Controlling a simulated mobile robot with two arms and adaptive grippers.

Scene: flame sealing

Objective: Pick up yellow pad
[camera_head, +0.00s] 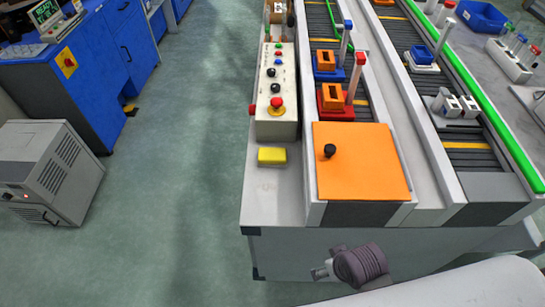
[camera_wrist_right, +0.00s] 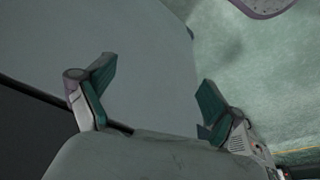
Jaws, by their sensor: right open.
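The yellow pad (camera_head: 271,156) lies flat on the white bench surface, at the left front edge, left of the orange panel (camera_head: 362,165). It does not show in the right wrist view. My right gripper (camera_wrist_right: 155,82) is open, with nothing between its two green-padded fingers; a plain grey surface and the greenish floor show beyond them. In the head view, part of my right arm shows at the bottom, below and right of the pad, in front of the bench's front side and apart from the pad. My left gripper is not in view.
A control box (camera_head: 276,90) with a red knob stands just behind the pad. Conveyor tracks with red and blue fixtures (camera_head: 334,98) run behind the orange panel, which carries a black knob (camera_head: 330,150). A grey cabinet (camera_head: 45,172) stands at left. The floor (camera_head: 180,210) between is clear.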

